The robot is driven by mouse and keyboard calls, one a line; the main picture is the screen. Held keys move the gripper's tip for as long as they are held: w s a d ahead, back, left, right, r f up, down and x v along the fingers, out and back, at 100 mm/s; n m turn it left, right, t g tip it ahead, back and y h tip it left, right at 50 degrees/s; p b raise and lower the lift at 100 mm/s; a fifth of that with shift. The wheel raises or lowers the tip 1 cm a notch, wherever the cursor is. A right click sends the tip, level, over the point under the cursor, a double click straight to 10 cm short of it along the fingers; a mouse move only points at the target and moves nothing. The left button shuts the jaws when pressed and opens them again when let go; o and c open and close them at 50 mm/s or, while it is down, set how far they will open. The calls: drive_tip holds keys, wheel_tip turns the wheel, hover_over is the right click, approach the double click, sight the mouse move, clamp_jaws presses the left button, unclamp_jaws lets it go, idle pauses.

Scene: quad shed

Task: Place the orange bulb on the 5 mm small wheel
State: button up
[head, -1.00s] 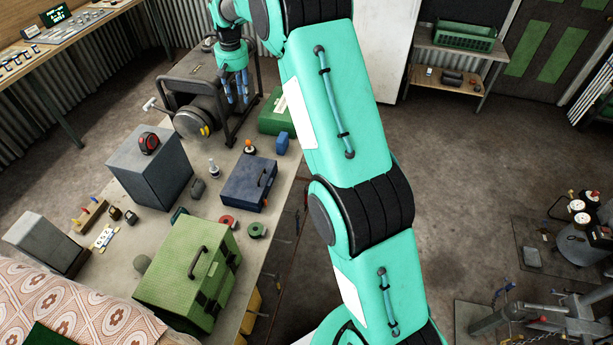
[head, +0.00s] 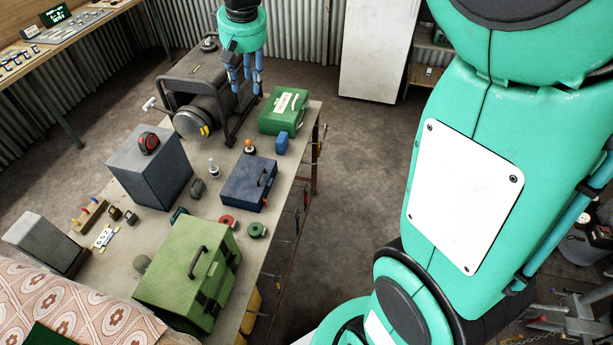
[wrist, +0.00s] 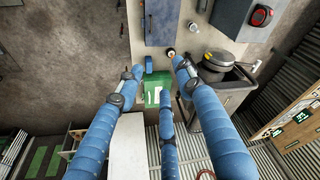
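A red ring-like wheel (head: 228,222) and a green one (head: 257,230) lie between the blue toolbox and the large green case; no size marking is readable, so I cannot tell which is 5 mm. My gripper (head: 245,85) hangs above the back of the bench, beyond the bulb and apart from it. In the wrist view its three blue fingers (wrist: 157,70) are spread and empty.
A blue toolbox (head: 248,184), small blue block (head: 281,143), green box (head: 284,111) and generator (head: 196,95) surround the bulb. A clear bottle (head: 213,168) and grey block (head: 150,170) stand left. The large green case (head: 188,277) occupies the front.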

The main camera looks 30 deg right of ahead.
drive_tip(key=s+a+r+t, duration=0.1)
drive_tip(key=s+r, duration=0.1)
drive_tip(key=s, duration=0.7)
drive_tip(key=s+a+r, duration=0.1)
drive_tip(key=s, duration=0.8)
drive_tip(key=s+f, duration=0.2)
drive_tip(key=s, duration=0.6)
drive_tip(key=s+f+t, duration=0.1)
drive_tip(key=s+f, duration=0.2)
drive_tip(key=s, duration=0.5)
drive_tip(key=shift+s+a+t, duration=0.15)
drive_tip(key=shift+a+t, duration=0.1)
drive_tip(key=shift+t, duration=0.05)
wheel_tip(320, 180, down, 7)
drive_tip(key=b, duration=0.7)
